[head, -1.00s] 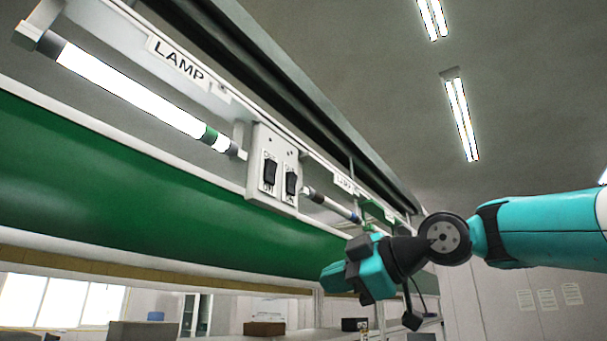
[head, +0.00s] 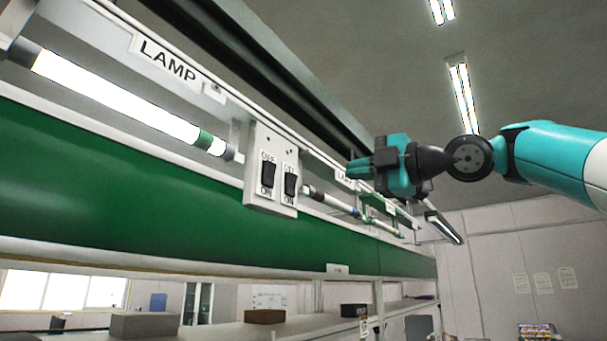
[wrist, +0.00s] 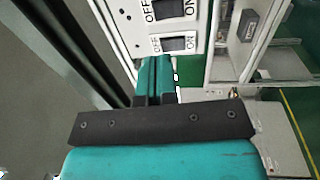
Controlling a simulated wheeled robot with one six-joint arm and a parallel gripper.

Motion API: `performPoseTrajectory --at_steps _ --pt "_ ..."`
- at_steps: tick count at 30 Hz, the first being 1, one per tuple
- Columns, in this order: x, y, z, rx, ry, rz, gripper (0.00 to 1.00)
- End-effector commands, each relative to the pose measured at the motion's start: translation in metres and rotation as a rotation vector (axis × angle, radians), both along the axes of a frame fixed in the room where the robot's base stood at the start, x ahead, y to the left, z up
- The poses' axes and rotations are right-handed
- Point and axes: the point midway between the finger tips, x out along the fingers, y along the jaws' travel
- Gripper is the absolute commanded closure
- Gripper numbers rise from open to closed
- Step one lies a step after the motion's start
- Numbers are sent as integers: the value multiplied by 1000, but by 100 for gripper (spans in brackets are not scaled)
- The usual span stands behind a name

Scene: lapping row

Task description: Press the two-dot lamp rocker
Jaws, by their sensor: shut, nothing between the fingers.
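A pale switch plate (head: 257,197) hangs under the lamp rail and carries two black rockers marked OFF above and ON below. The left rocker (head: 268,175) and the right rocker (head: 291,184) sit side by side. Small dark dots show above them, too small to count surely. My gripper (head: 353,169) is shut and empty, to the right of the plate and apart from it in the head view. In the wrist view its closed teal fingers (wrist: 155,75) point towards the plate, just below the lower rocker (wrist: 180,44); the upper rocker (wrist: 175,8) is partly cut off.
A lit tube lamp (head: 115,98) runs left of the plate under a LAMP label (head: 168,60). Another tube (head: 335,203) runs right of it. A long green panel (head: 130,180) lies below. The wrist view shows a pale cabinet (wrist: 240,45) at right.

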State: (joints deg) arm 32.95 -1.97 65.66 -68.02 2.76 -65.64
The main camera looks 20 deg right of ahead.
Motion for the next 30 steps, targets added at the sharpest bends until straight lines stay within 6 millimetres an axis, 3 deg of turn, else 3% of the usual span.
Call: performPoseTrajectory --at_steps 15,21,30 --pt "81 61 17 1 4 4 100" --pt "94 69 16 1 3 0 100" --pt "96 70 14 1 2 -1 100"
